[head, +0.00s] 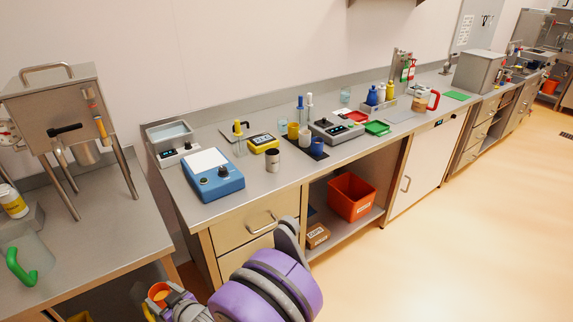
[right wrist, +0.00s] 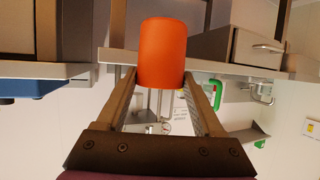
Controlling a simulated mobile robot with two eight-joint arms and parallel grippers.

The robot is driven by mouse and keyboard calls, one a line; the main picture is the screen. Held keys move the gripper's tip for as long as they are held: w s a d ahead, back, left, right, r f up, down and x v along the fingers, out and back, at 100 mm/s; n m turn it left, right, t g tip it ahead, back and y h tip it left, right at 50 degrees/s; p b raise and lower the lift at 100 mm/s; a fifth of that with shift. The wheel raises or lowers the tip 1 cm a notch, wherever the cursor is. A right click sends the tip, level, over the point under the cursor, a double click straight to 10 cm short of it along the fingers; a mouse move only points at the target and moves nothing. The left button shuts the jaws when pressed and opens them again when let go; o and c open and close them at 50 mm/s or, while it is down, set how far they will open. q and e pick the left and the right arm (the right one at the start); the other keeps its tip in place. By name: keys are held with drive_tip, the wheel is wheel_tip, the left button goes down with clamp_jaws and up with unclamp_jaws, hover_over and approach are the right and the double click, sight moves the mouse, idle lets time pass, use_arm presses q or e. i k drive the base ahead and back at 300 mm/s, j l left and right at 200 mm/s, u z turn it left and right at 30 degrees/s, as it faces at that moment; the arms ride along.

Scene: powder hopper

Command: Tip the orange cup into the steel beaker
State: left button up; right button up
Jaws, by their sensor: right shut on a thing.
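The orange cup (head: 158,291) is low at the front in the head view, below counter height, with its open rim showing from above. My right gripper (head: 168,302) is shut on it. In the right wrist view the orange cup (right wrist: 162,52) sits between the two fingers of my right gripper (right wrist: 160,82). A small steel beaker (head: 272,160) stands upright on the long counter, right of the blue scale; it is well apart from the cup. What the cup and the beaker hold cannot be made out. My left gripper is not in view.
A blue scale (head: 212,175) with a white plate is near the counter's front edge. A steel hopper (head: 62,105) on legs stands on the left bench, near a green-handled jug (head: 25,262). A dark mat (head: 318,154) holds coloured cups.

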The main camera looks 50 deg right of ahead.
sight(272, 161)
drive_tip(key=z, duration=1.2)
drive_tip(key=i+l+z, duration=0.2)
drive_tip(key=i, duration=0.15)
drive_tip(key=i+l+z, duration=0.1)
drive_tip(key=i+z, duration=0.15)
drive_tip(key=i, duration=0.15)
drive_tip(key=i+l, duration=0.1)
drive_tip(key=i, duration=0.35)
drive_tip(key=k, duration=0.4)
